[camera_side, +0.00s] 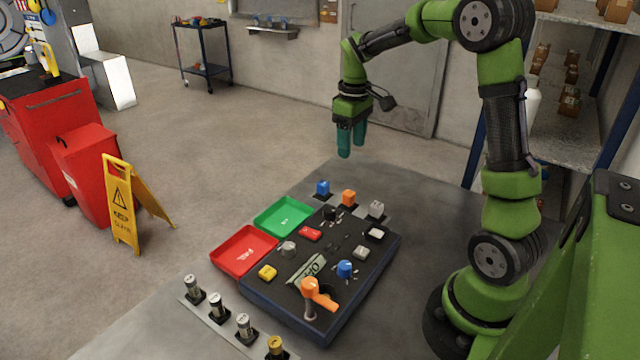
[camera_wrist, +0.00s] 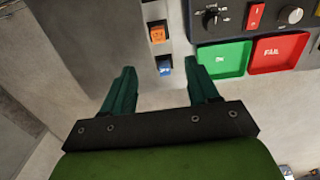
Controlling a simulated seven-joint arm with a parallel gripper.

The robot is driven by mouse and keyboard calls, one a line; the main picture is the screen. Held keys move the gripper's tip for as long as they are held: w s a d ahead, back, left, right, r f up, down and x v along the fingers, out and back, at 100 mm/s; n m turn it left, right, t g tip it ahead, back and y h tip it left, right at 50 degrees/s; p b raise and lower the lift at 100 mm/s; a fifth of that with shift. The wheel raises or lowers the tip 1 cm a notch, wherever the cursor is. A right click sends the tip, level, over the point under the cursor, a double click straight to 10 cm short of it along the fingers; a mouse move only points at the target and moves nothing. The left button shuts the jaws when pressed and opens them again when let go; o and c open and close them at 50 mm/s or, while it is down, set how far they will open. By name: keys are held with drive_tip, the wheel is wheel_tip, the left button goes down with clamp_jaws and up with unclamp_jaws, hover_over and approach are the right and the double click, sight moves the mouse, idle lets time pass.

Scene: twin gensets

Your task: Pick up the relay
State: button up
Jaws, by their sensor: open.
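My gripper (camera_side: 351,150) is open and empty, high above the far end of the table; it also shows in the wrist view (camera_wrist: 162,72). Three small blocks stand in a row on a strip behind the panel: blue (camera_side: 322,187), orange (camera_side: 348,197) and grey (camera_side: 376,209). Which of them is the relay I cannot tell. In the wrist view the blue block (camera_wrist: 164,67) appears between my fingertips but well below them, and the orange block (camera_wrist: 157,34) lies beyond it. Nothing is touching my fingers.
A dark control panel (camera_side: 330,247) with knobs, switches and an orange-handled lever (camera_side: 318,294) fills the table's middle. A green tray (camera_side: 262,225) and a red tray (camera_side: 222,262) sit at its left. Several cylinders stand in a strip (camera_side: 230,328) at the front left.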

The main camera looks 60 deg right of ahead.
approach(349, 193)
drive_tip(key=f, duration=0.5)
drive_tip(key=shift+s+a+f, duration=0.1)
drive_tip(key=shift+a, duration=0.1)
drive_tip(key=shift+d+f, duration=0.2)
drive_tip(key=shift+f, duration=2.5)
drive_tip(key=shift+c, duration=0.2)
drive_tip(key=c, duration=1)
drive_tip(key=shift+c, duration=0.2)
drive_tip(key=shift+r, duration=0.1)
